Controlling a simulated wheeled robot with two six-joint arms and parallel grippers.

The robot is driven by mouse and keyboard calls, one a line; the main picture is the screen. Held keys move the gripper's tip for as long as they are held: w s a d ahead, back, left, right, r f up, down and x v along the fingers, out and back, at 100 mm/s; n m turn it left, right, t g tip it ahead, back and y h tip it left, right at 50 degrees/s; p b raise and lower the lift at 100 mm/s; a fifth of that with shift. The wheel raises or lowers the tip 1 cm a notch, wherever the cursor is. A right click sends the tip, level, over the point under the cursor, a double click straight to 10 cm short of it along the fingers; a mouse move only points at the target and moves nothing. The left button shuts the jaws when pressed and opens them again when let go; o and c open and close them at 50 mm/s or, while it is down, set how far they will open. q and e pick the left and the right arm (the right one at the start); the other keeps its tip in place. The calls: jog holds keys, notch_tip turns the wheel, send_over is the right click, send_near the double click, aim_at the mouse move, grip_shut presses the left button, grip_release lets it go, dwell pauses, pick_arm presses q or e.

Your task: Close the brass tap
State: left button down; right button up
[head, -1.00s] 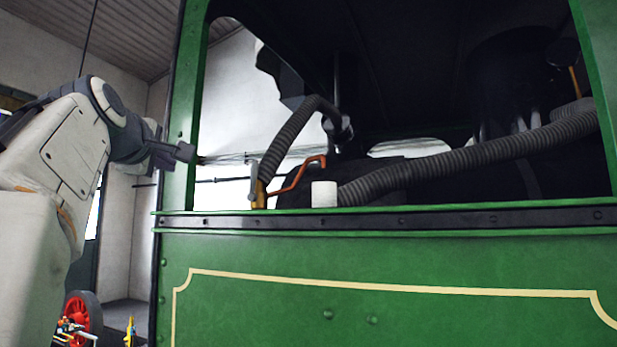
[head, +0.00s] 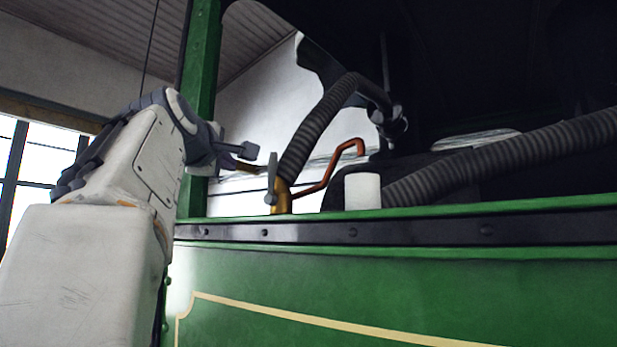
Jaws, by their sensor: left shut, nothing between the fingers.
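The brass tap (head: 282,199) stands just behind the green sill of the tram's window opening. Its grey lever (head: 272,178) is upright, on the left side of the brass body. My left gripper (head: 248,152) is shut and empty. It is left of the lever and a little above its middle, with a small gap between them in the picture. My right gripper is not in view.
A ribbed dark hose (head: 312,137) rises from behind the tap. A copper pipe (head: 332,174) bends up to its right. A white cylinder (head: 362,191) stands by the sill (head: 420,212). A green post (head: 203,75) is beside my left arm. A second ribbed hose (head: 500,155) runs right.

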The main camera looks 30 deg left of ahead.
aim_at(272, 176)
pick_arm(q)
jog(key=shift+d, duration=0.15)
jog(key=r+p+x, duration=0.1)
jog(key=p+x, duration=0.5)
jog(key=x, duration=0.4)
jog(key=d, duration=0.2)
jog(key=d+f, duration=0.1)
jog(key=d, duration=0.1)
jog(key=shift+w+f+p, duration=0.1)
jog(key=shift+w+p, duration=0.1)
jog(key=shift+p, duration=0.15)
jog(key=shift+a, duration=0.1)
